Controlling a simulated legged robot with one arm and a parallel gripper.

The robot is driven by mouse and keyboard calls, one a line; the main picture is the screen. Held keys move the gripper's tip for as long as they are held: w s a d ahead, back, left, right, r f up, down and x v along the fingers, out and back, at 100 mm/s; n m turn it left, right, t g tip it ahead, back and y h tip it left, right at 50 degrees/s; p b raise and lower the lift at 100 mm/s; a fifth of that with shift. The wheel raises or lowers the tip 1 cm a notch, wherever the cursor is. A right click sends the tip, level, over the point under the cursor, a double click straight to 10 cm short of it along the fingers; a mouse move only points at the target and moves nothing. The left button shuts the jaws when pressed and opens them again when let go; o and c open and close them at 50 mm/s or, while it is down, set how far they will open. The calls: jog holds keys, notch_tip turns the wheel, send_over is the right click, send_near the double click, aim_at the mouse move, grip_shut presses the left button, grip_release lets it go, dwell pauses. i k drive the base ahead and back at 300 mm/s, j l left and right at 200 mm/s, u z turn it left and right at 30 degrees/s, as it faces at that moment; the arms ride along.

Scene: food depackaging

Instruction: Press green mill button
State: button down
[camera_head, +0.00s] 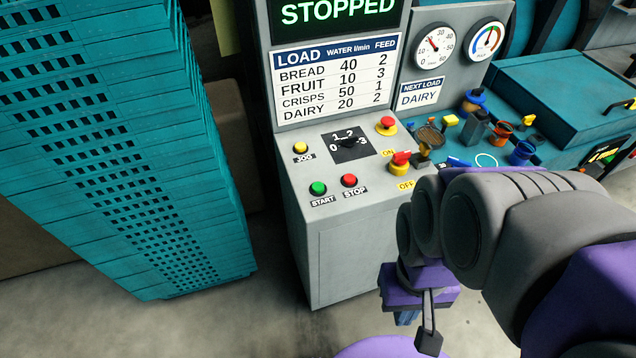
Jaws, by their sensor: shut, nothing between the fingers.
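The green button (317,188), labelled START, sits on the sloped top of the grey control console (340,250), near its front left corner. The red STOP button (349,180) is just to its right. The display (338,12) above reads STOPPED. My gripper (428,340) is shut and empty. It hangs low at the end of my purple and grey arm, right of the console's front and lower in the picture than the green button, clearly apart from it. Nothing covers the green button.
A yellow JOG button (300,147), a black dial (348,143), a red stop knob (386,125) and a red-yellow ON/OFF switch (400,163) share the console. Stacked teal crates (130,150) stand left. Bare floor (220,325) shows below. Small items lie on the teal machine at right.

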aim_at(317, 187)
jog(key=u, duration=2.15)
jog(key=k+l, duration=0.25)
jog(key=l, duration=0.2)
jog(key=k+l, duration=0.25)
jog(key=l, duration=0.2)
jog(key=l+u, duration=0.05)
